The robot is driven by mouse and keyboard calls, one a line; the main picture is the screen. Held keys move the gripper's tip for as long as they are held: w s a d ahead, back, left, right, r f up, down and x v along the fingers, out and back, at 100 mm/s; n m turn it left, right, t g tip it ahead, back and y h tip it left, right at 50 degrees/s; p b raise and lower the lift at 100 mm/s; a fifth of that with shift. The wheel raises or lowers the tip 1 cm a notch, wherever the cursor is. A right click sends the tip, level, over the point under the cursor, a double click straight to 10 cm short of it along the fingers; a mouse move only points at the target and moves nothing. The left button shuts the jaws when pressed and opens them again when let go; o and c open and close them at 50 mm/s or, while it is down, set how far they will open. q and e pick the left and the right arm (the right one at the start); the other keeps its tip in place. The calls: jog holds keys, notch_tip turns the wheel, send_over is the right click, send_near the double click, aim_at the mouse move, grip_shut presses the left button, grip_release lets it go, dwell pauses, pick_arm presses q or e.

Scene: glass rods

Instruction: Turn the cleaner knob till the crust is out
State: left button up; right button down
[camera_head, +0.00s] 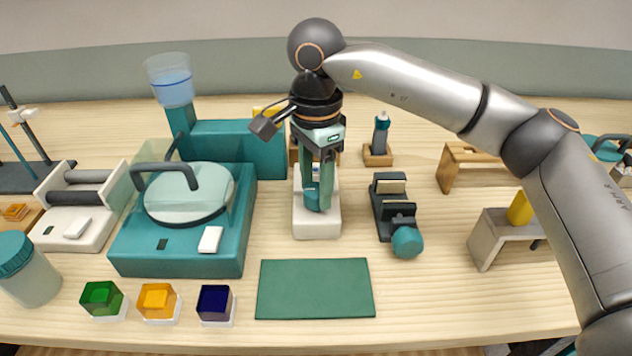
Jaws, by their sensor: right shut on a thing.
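The fingers hide much of the knob and the block's top. No crust can be made out. A second teal knob (407,242) sits on the front of a black device (394,208) to the right. My left gripper is out of view.
A teal machine with a round lidded top (188,262) stands to the left. A green mat (314,288) lies in front. Green (101,297), orange (157,299) and dark blue (214,301) cubes line the front edge. A wooden-grey stand (487,238) is at right.

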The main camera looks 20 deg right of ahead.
jog(key=m, duration=0.4)
jog(key=shift+w+m, duration=0.1)
jog(key=shift+m, duration=0.2)
jog(key=m, duration=1)
jog(key=shift+m, duration=0.4)
jog(key=m, duration=0.4)
jog(key=shift+d+m, duration=0.1)
jog(key=shift+m, duration=0.2)
jog(key=m, duration=0.4)
jog(key=shift+m, duration=0.3)
jog(key=m, duration=0.9)
jog(key=shift+m, duration=0.4)
jog(key=m, duration=0.4)
jog(key=shift+m, duration=0.4)
